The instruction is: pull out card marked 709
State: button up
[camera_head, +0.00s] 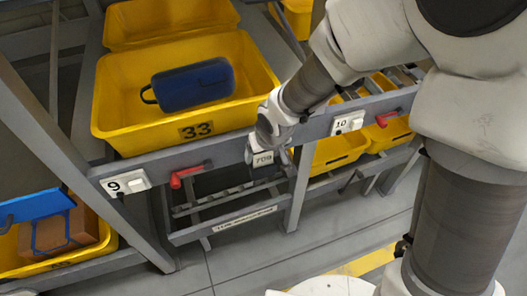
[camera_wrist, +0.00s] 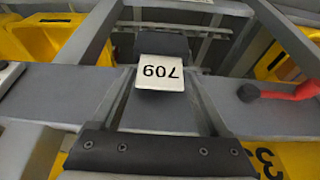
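The card marked 709 (camera_head: 262,159) is a small pale tag with dark digits at the front rail, below the yellow tray marked 33. In the wrist view the white card (camera_wrist: 162,73) shows upside down in the upper middle, with a dark block behind its far edge. My gripper (camera_head: 268,152) points down at the rail, with its fingertips right at the card. The dark gripper body fills the bottom of the wrist view. I cannot tell whether the fingers touch the card or are closed on it.
The yellow tray marked 33 (camera_head: 112,112) holds a blue case (camera_head: 193,85). Red levers (camera_head: 187,175) and white plates marked 9 (camera_head: 125,183) and 10 (camera_head: 347,123) sit along the grey rail (camera_head: 228,147). More yellow trays stand at right and lower left. Lower front floor is clear.

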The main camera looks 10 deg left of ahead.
jog(key=c, duration=0.9)
jog(key=shift+c, duration=0.2)
jog(key=shift+r, duration=0.15)
jog(key=shift+r+p, duration=2.15)
jog(key=shift+r, duration=0.25)
jog(key=shift+r, duration=0.1)
jog(key=shift+r+p, duration=1.6)
jog(key=shift+r, duration=0.35)
